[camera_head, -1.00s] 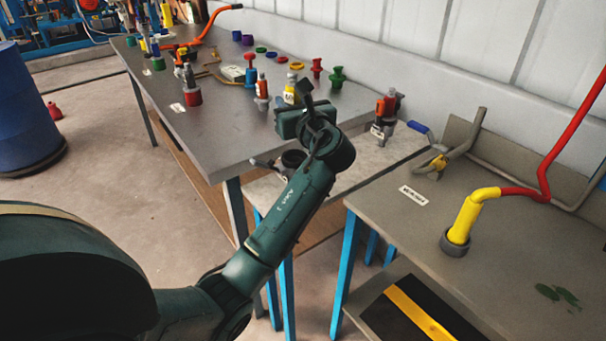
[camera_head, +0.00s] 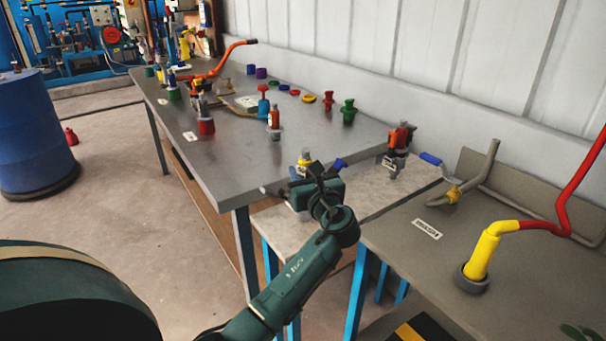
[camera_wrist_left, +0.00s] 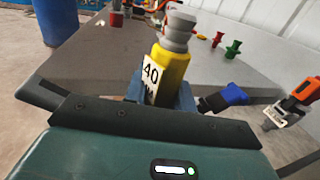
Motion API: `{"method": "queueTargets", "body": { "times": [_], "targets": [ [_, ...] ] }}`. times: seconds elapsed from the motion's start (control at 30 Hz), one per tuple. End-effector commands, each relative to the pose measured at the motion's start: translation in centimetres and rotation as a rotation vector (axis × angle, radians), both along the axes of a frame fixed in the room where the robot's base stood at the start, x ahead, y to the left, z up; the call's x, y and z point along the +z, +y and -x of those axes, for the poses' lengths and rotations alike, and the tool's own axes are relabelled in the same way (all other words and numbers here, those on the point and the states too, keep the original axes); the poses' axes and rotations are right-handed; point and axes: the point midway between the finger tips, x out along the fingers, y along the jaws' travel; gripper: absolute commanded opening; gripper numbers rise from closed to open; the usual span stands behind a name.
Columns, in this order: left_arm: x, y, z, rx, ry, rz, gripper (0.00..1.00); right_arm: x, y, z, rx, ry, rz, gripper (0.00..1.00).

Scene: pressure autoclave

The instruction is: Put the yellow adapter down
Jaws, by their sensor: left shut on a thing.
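The yellow adapter (camera_head: 304,158) has a grey top and a white label reading 40. It is upright in my left gripper (camera_head: 305,172), which is shut on it. In the left wrist view the adapter (camera_wrist_left: 172,68) stands between the jaws (camera_wrist_left: 162,95), and its lower end is hidden. In the head view the gripper is over the small light-topped table (camera_head: 372,205), near the front edge of the dark table (camera_head: 235,170). I cannot tell whether the adapter touches a surface. My right gripper is not in view.
An orange-and-grey tool (camera_head: 398,150) stands on the small table, right of my gripper. A blue handle (camera_wrist_left: 225,97) lies close beside the adapter. The dark table holds a red-based fitting (camera_head: 206,125), an orange adapter (camera_head: 274,118) and green fittings (camera_head: 348,112). Its front area is bare.

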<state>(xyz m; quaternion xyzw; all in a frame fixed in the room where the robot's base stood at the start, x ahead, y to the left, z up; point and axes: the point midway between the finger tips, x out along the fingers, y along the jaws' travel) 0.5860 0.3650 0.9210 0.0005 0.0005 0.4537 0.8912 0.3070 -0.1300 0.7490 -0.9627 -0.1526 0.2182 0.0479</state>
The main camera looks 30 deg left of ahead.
Motion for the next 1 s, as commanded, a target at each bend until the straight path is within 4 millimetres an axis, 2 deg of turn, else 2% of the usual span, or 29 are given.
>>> {"method": "queueTargets", "body": {
  "times": [0.2,0.23,0.47,0.8,1.0],
  "targets": [
    [-0.4,0.0,0.0,0.0,0.0,-0.002,0.0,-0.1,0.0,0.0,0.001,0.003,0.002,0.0],
    [-0.5,0.0,0.0,0.0,0.001,-0.001,0.27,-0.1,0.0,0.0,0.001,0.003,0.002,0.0],
    [-0.5,0.0,0.0,0.0,0.0,0.0,0.46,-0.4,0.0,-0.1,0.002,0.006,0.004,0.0],
    [0.1,0.0,0.0,0.0,-0.002,0.002,0.47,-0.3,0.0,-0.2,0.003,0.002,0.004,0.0],
    [0.0,-2.7,1.9,-0.002,0.001,0.003,0.47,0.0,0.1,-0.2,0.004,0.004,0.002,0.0]
  ]
}}
